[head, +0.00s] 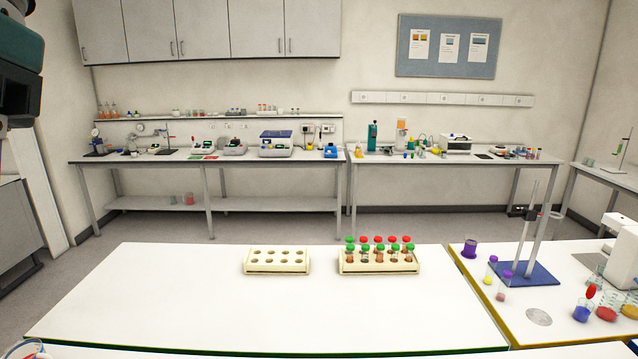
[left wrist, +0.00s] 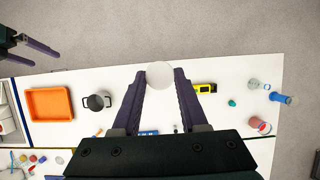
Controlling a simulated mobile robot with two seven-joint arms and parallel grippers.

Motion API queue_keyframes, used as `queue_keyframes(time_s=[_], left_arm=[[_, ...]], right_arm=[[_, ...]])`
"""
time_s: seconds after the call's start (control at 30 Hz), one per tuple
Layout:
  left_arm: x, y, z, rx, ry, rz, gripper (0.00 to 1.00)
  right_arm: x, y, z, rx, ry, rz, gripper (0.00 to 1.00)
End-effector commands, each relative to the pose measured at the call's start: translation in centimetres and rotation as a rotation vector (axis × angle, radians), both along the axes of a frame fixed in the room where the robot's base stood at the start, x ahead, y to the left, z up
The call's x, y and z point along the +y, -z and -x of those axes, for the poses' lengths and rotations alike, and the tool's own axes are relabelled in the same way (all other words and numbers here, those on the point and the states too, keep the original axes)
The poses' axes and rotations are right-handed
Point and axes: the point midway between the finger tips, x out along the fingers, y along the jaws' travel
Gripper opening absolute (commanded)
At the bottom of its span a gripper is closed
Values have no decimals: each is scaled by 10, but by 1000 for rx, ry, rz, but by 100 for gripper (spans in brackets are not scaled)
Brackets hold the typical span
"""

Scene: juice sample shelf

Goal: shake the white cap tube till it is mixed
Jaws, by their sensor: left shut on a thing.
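In the left wrist view my left gripper (left wrist: 160,84) is shut on the white cap tube (left wrist: 160,74). Only its round white top shows, between the two purple fingers; the tube's body and its contents are hidden. In the head view a dark part of my arm shows at the upper left edge, and neither gripper nor the held tube can be seen there. At the upper left of the left wrist view another gripper, my right one (left wrist: 38,57), shows with its fingers apart and nothing seen between them.
An empty cream rack (head: 277,271) and a cream rack (head: 379,268) of red- and green-capped tubes stand on the white table (head: 180,300). A metal stand (head: 530,272) and beakers are at the right. The left wrist view shows an orange tray (left wrist: 50,104) and a dark pot (left wrist: 97,101).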

Motion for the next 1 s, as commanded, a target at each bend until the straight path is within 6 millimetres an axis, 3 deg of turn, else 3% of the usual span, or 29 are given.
queue_keyframes(time_s=[0.43,0.77,0.9,0.97,1.0], left_arm=[[0,-53,0,-1,-1,0,0],[1,-55,0,0,-1,0,0],[74,-56,0,-4,-23,-5,0],[84,-55,0,-2,-8,-1,0],[72,-55,0,0,8,2,0]], right_arm=[[0,-39,0,0,0,0,100],[0,-40,0,0,0,0,100],[0,-40,0,-1,0,1,100],[0,-40,0,-1,0,0,100],[0,-40,0,-1,0,0,100]])
